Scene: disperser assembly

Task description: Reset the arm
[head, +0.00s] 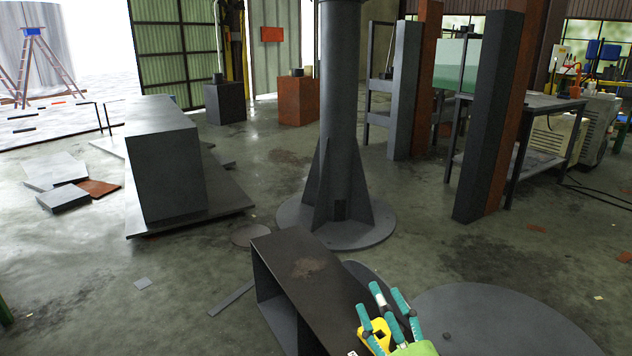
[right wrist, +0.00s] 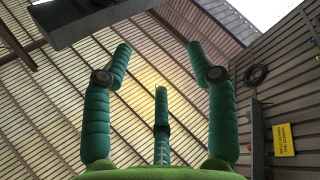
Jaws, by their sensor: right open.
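My right gripper (head: 389,303) shows at the bottom of the head view, right of centre. It has teal fingers and a green palm. Its fingers are spread and nothing is between them. The right wrist view also shows the right gripper (right wrist: 160,65) with its fingers apart, facing up toward the roof. A yellow part (head: 374,337) shows beside the fingers in the head view; I cannot tell whether it touches them. My left gripper is not in view.
A dark open metal box (head: 310,275) stands left of my right gripper. A round grey plate (head: 500,320) lies to its right. A column on a round base (head: 345,215) stands ahead. A large grey block (head: 165,165) is at left. Open floor (head: 130,285) lies at lower left.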

